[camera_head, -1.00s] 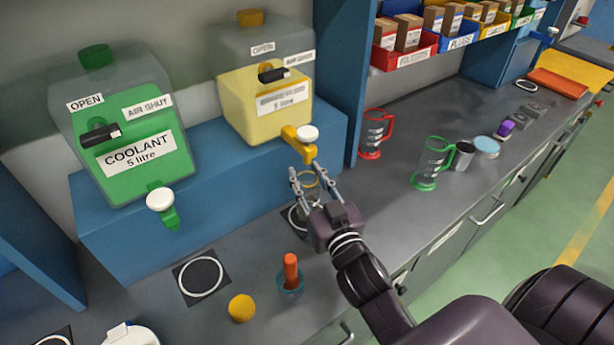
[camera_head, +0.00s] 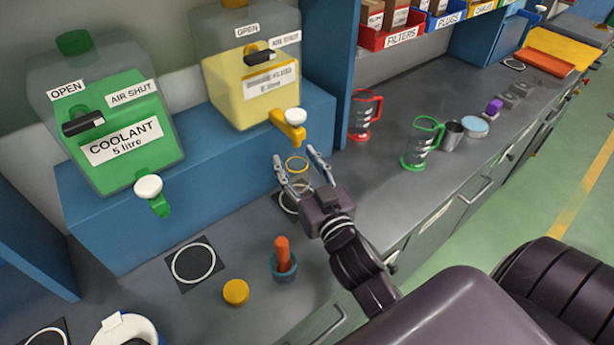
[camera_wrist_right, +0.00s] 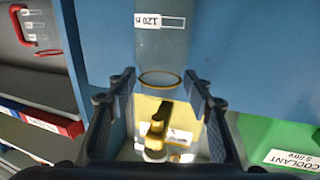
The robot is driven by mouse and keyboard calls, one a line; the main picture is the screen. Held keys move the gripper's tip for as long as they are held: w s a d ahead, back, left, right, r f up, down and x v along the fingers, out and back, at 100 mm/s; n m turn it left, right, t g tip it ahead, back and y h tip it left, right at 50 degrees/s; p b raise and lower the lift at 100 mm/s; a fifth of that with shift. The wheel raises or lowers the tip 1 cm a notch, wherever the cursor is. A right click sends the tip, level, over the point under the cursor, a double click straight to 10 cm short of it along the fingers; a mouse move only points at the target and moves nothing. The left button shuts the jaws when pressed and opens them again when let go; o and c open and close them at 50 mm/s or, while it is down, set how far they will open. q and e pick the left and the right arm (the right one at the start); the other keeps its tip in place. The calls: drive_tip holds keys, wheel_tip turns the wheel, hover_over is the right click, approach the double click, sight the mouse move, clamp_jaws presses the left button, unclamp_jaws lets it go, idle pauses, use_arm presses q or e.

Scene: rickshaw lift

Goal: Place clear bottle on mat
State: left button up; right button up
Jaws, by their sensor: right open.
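The clear bottle (camera_head: 297,171), a see-through vessel with a yellow rim, stands below the yellow tank's tap. A dark square mat with a white ring (camera_head: 287,204) shows at its base, partly hidden by my right gripper. My right gripper (camera_head: 297,158) is open, with one finger on each side of the bottle. In the right wrist view the bottle (camera_wrist_right: 160,40) lies between the spread fingers, and a printed mark shows on its wall. Whether either finger touches it I cannot tell. Another ringed mat (camera_head: 194,263) lies bare to the left. My left gripper is out of view.
A yellow tank (camera_head: 250,90) and a green coolant tank (camera_head: 125,140) stand on a blue ledge behind. An orange-handled item in a teal cup (camera_head: 284,265) and a yellow disc (camera_head: 236,292) are in front. Red (camera_head: 364,115) and green (camera_head: 422,143) jugs stand right.

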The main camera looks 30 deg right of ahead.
drive_tip(key=s+a+b, duration=0.1)
drive_tip(key=s+b, duration=0.1)
drive_tip(key=s, duration=0.9)
drive_tip(key=shift+s+a+b, duration=0.15)
drive_tip(key=shift+s+b, duration=0.15)
